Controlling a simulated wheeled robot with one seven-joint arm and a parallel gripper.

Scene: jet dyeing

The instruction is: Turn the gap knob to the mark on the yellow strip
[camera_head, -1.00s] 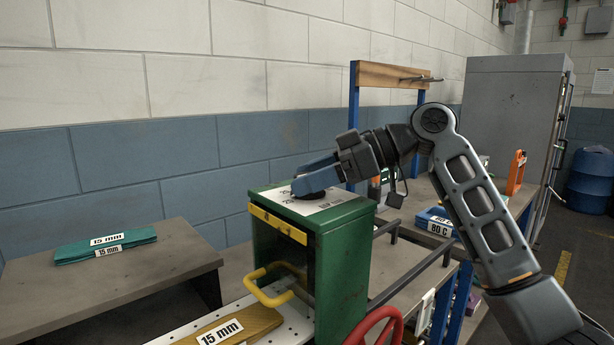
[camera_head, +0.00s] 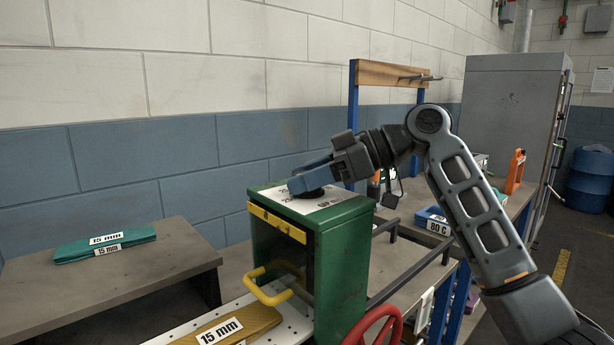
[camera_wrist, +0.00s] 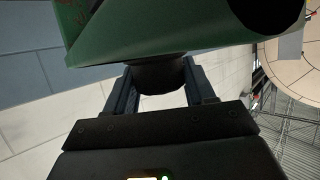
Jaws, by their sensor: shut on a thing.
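The gap knob (camera_head: 307,193) is a dark round knob on the white dial plate (camera_head: 332,194) on top of a green box (camera_head: 343,262). My gripper (camera_wrist: 160,82) is shut on the knob, with one finger on each side of it. It also shows in the head view (camera_head: 308,181), where its blue fingers cover most of the knob. Figures such as 25 and 20 show at the plate's left side; the knob's pointer cannot be made out. A yellow strip (camera_head: 255,322) labelled 15 mm lies on a white perforated plate in front of the box.
A teal folded strip (camera_head: 70,251), also labelled 15 mm, lies on the grey table (camera_head: 150,275) at left. A yellow handle (camera_head: 268,292) and a red wheel (camera_head: 378,325) stand out at the box's front. A blue 80 C container (camera_head: 437,226) sits behind, right.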

